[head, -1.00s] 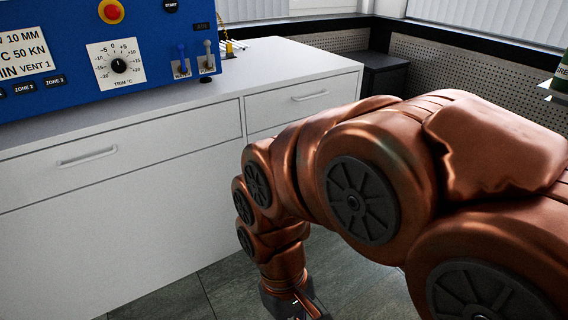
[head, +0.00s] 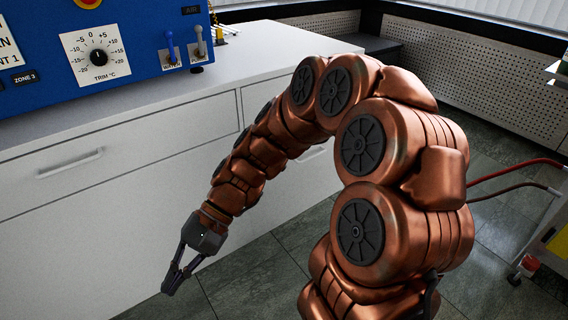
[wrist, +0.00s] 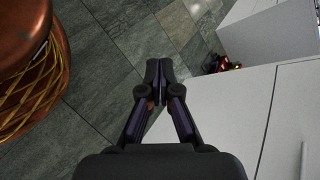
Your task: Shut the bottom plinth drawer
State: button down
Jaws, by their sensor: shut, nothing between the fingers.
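The white cabinet (head: 90,235) fills the left of the head view, with a large plain front below its top drawers. I cannot make out the bottom plinth drawer in the head view; the cabinet's foot is cut off by the frame. My gripper (head: 170,288) points down and left in front of the cabinet's lower front, its fingers closed and empty. In the wrist view my gripper (wrist: 158,72) shows its fingertips together over the floor. White cabinet panels (wrist: 222,115) lie just right of the fingers there. I cannot tell whether the fingers touch them.
A top drawer with a bar handle (head: 70,163) looks shut. A blue press (head: 120,45) stands on the worktop (head: 260,60). Grey tiled floor (head: 255,270) is open right of the cabinet.

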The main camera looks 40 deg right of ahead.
jog(key=w+d+m+t+y, duration=0.2)
jog(key=w+d+m+t, duration=0.35)
jog(key=w, duration=0.45)
jog(key=w+d+m+t+y, duration=0.3)
jog(key=w+d+m+t, duration=0.25)
jog(key=w, duration=0.45)
jog(key=w+d+f+m+t+h, duration=0.2)
jog(key=d+f+m+t+h, duration=0.15)
jog(key=d, duration=0.45)
jog(key=w+d+f+m+t+h+b, duration=0.1)
jog(key=w+d+f+m+t+h, duration=0.2)
jog(key=d, duration=0.5)
jog(key=w+d+f+m+t+h, duration=0.25)
jog(key=d+m, duration=0.25)
jog(key=d, duration=0.3)
jog(key=s+d+f+m+h, duration=0.35)
jog(key=d+f, duration=0.25)
jog(key=d, duration=0.2)
jog(key=s+d+f+m+h, duration=0.2)
jog(key=d+f+m+h, duration=0.25)
jog(key=d, duration=0.45)
jog(key=w+b, duration=0.6)
jog(key=w, duration=0.7)
jog(key=shift+w+f+t, duration=0.25)
jog(key=shift+f+t, duration=0.15)
jog(key=shift+f, duration=0.05)
